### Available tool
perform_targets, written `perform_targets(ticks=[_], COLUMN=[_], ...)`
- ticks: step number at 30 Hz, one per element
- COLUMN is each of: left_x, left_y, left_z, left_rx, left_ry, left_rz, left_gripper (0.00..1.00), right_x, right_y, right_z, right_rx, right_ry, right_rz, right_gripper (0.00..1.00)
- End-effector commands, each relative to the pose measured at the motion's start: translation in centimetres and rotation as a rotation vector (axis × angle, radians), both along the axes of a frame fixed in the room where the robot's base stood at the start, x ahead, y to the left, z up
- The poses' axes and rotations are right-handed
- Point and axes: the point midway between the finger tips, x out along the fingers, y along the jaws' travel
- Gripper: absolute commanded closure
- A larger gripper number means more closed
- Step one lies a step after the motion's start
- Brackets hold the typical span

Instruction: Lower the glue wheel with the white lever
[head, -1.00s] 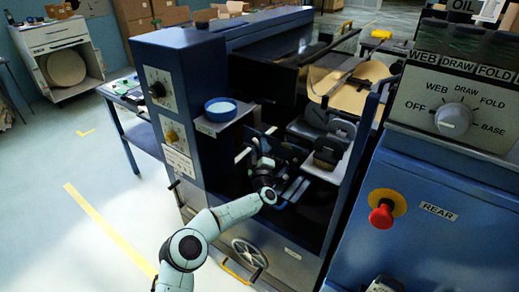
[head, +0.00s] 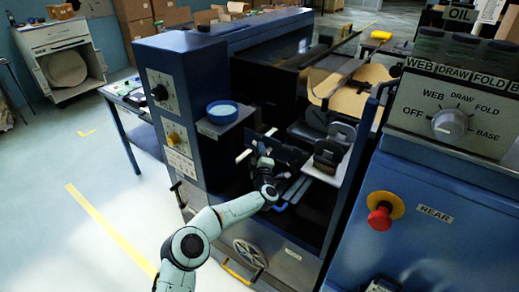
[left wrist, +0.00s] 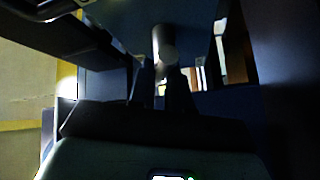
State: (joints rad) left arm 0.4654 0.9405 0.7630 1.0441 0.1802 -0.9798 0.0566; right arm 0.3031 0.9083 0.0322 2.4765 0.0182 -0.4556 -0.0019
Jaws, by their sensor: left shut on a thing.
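My left gripper (head: 262,160) reaches into the open bay of the blue machine (head: 190,80), below the blue dish. In the left wrist view its two dark fingers (left wrist: 160,85) are shut on a pale, rod-like handle, which looks like the white lever (left wrist: 163,42). In the head view the gripper and the bay's shadow make the lever hard to pick out. I cannot make out the glue wheel for sure. My right gripper is not in view.
A blue dish (head: 221,111) sits on a ledge left of the bay. Dark blocks (head: 330,150) stand right of my gripper. A handwheel (head: 249,253) is below. A panel with a red button (head: 380,216) stands at the right. The floor at left is clear.

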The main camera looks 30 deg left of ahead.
Motion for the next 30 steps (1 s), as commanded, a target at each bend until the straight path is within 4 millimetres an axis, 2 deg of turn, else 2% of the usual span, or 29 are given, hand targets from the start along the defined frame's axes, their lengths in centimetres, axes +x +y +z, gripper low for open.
perform_targets(ticks=[4, 22, 30], left_x=[0.0, 0.2, 0.2], left_y=[0.0, 0.2, 0.0], left_z=[0.3, -0.6, -1.0], left_rx=[-0.126, -0.689, -0.884], left_ry=[0.008, 0.05, 0.064], left_rz=[-0.003, -0.005, -0.007], left_gripper=[1.0, 1.0, 1.0], right_x=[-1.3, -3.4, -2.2], right_y=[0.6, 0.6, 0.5], right_z=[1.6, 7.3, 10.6], right_rx=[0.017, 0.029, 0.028], right_ry=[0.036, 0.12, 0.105], right_rz=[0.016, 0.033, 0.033], right_gripper=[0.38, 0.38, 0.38])
